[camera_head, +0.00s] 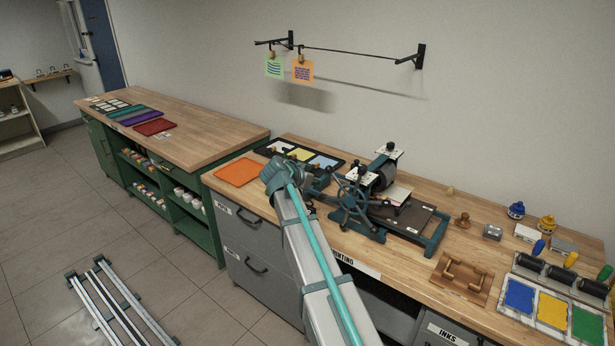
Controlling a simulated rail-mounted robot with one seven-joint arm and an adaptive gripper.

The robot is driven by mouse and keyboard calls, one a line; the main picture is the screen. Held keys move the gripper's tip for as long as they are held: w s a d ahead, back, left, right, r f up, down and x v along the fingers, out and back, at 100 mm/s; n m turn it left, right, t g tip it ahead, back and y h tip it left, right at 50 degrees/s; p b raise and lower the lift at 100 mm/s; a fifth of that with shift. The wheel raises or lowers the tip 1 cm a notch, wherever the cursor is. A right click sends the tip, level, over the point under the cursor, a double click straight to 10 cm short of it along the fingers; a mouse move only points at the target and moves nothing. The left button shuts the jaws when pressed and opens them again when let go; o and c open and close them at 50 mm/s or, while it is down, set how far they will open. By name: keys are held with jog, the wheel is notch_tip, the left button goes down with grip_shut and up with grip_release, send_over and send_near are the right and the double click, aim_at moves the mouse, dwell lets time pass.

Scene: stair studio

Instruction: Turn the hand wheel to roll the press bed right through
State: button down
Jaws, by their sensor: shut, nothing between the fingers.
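The press (375,232) stands on the wooden bench, with a teal frame. Its spoked hand wheel (352,204) is on the near left side. The flat dark press bed (412,217) sticks out to the right of the roller (386,172). A pale sheet (397,193) lies by the roller. My arm reaches up from the bottom of the picture, and my gripper (322,183) is just left of the wheel. It is shut and empty. It is small and dark here, and I cannot tell whether it touches the wheel.
A wooden handled block (462,276), rollers (560,273) and ink slabs (553,309) are on the right. Two prints (302,71) hang on the wall line above.

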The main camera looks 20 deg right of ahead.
jog(key=shift+w+d+f+p, duration=0.2)
jog(key=shift+d+f+p, duration=0.1)
jog(key=shift+f, duration=0.5)
jog(key=shift+w+d+f+p, duration=0.15)
jog(key=shift+d+f+p, duration=0.15)
jog(key=shift+f, duration=0.45)
jog(key=shift+w+d+f+p, duration=0.2)
jog(key=shift+f+p, duration=0.1)
jog(key=shift+f, duration=0.5)
